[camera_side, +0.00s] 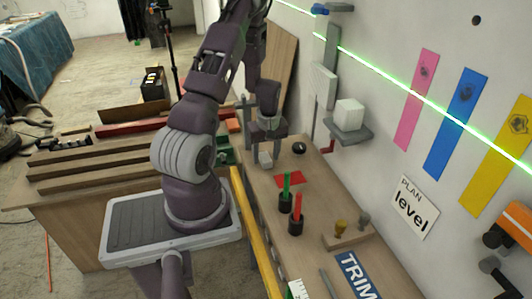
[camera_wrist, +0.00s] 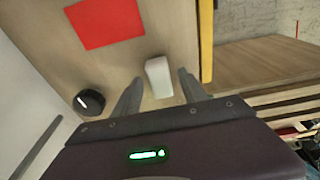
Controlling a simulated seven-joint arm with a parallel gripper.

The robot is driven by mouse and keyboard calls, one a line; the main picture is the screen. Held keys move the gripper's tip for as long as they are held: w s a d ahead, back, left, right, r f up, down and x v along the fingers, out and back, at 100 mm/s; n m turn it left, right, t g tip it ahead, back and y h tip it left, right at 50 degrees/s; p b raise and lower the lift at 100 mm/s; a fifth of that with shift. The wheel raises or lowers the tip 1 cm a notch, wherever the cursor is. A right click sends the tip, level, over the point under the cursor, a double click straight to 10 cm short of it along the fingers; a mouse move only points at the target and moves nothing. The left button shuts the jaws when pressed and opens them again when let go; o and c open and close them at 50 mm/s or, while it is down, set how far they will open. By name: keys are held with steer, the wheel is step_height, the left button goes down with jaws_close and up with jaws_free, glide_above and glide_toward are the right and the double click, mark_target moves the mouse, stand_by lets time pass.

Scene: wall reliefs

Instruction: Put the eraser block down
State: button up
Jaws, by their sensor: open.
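A small white block, which looks like the eraser block (camera_side: 265,159), rests on the wooden bench top below my gripper (camera_side: 267,137) in the side view. In the wrist view the same white block (camera_wrist: 158,77) lies between the tips of my gripper (camera_wrist: 160,84). The two fingers are spread, with a visible gap on both sides of the block. The fingers point down at the bench. The exact height of the fingertips above the bench is hard to tell.
A flat red square (camera_side: 289,180) lies near the block, and a round black object (camera_side: 299,148) sits right of it. Cups with a green marker (camera_side: 286,190) and a red marker (camera_side: 297,210) stand nearer the camera.

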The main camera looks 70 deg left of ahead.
mark_target(268, 161)
step_height(268, 161, up, 12)
steer(key=d+f, duration=0.1)
steer(key=d, duration=0.1)
steer(key=w+d+r+m+t, duration=0.2)
steer(key=w+d+r+m, duration=0.15)
steer(key=d+r, duration=0.5)
steer(key=s+d+r+m+t, duration=0.25)
steer(key=d+r+m, duration=0.55)
steer(key=d, duration=0.5)
steer(key=s+d+r+m+t+h, duration=0.1)
steer(key=s+d+r+m, duration=0.1)
steer(key=s+d+m, duration=0.4)
steer(key=s+d, duration=0.2)
steer(key=s, duration=0.1)
steer(key=shift+h, duration=0.4)
steer(key=shift+o, duration=0.5)
steer(key=shift+w+a+m, duration=0.1)
steer(key=shift+m, duration=0.15)
